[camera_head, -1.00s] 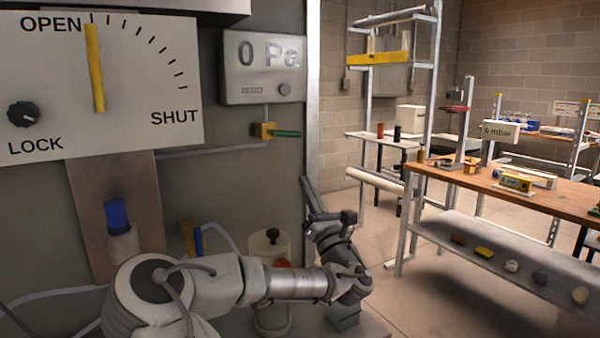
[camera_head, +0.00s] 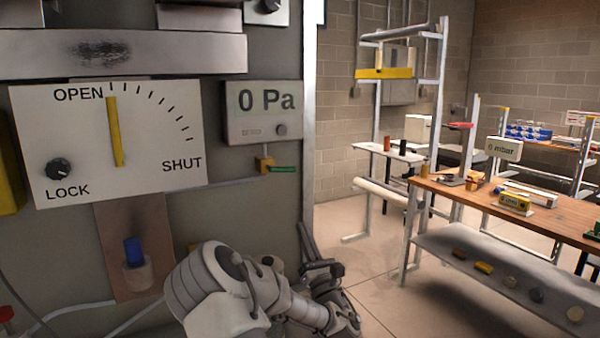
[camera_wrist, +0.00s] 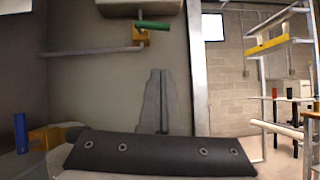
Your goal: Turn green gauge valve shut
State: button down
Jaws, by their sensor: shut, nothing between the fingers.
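The green gauge valve has a green handle (camera_head: 283,169) on a brass-yellow body (camera_head: 264,163), on a pipe under the "0 Pa" gauge (camera_head: 262,112). The handle lies about level and points right. In the wrist view the green handle (camera_wrist: 153,25) is at the top, with its yellow body (camera_wrist: 142,38) just below. My gripper (camera_wrist: 158,74) is shut and empty; its two grey fingers lie close together and point up, with tips below the valve in the picture and apart from it. In the head view my arm is at the lower middle, below the valve.
A dial panel (camera_head: 60,125) has its yellow pointer (camera_head: 116,135) at OPEN. A blue-handled valve (camera_head: 134,252) is lower left. A pale frame post (camera_head: 309,110) edges the wall right of the gauge. A workbench (camera_head: 540,213) and a shelf rack (camera_head: 440,100) stand right, with open floor between.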

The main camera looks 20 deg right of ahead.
aim_at(282, 169)
jog(key=shift+a+r, duration=0.1)
jog(key=shift+r, duration=0.05)
jog(key=s+r+p+x, duration=0.1)
jog(key=r+p+x, duration=0.1)
jog(key=x, duration=1)
jog(key=shift+d+r+p, duration=0.2)
jog(key=shift+r+p, duration=0.1)
jog(key=shift+w+b, duration=0.1)
jog(key=shift+b, duration=0.25)
jog(key=shift+d+r+b, duration=0.15)
jog(key=shift+r+b, duration=0.45)
jog(key=shift+r, duration=0.1)
